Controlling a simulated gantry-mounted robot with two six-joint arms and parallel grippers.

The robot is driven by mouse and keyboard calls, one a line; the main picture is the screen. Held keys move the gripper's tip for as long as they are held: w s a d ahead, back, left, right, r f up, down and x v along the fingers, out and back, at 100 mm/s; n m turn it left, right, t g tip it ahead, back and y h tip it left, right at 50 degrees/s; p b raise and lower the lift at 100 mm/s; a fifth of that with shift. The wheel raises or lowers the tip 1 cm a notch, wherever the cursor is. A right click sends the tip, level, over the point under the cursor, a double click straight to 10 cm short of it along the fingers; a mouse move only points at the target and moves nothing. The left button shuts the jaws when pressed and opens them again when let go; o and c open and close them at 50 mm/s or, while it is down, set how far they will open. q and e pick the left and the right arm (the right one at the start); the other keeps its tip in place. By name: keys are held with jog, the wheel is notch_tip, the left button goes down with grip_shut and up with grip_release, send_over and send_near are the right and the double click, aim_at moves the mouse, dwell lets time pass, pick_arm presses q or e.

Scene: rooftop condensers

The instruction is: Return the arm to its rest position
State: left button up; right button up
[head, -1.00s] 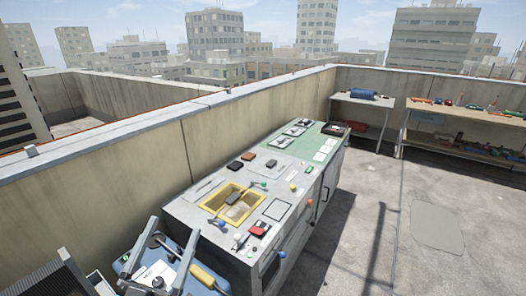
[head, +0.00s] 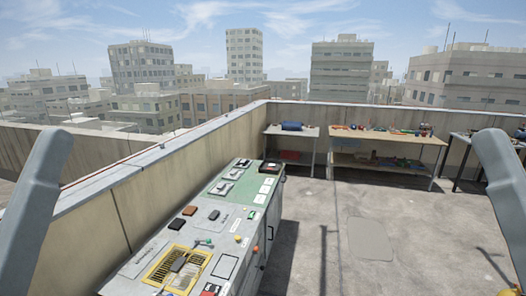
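Grey links of my two arms (head: 38,205) (head: 508,190) stand at the left and right edges of the head view, bent and raised. Both run out of the frame. Neither gripper shows, so I cannot see their fingers or whether they hold anything. The links appear apart from the workbench (head: 135,262) and touch nothing visible.
The workbench runs along the parapet wall (head: 170,165). It carries a yellow-framed tray (head: 150,275), a brown block (head: 190,210) and several small parts. A small table with a blue roll (head: 292,126) and a long shelf table (head: 400,138) stand behind.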

notch_tip(320, 180, up, 25)
jog(key=p, duration=2.1)
jog(key=shift+p, duration=0.35)
jog(key=shift+r, duration=0.1)
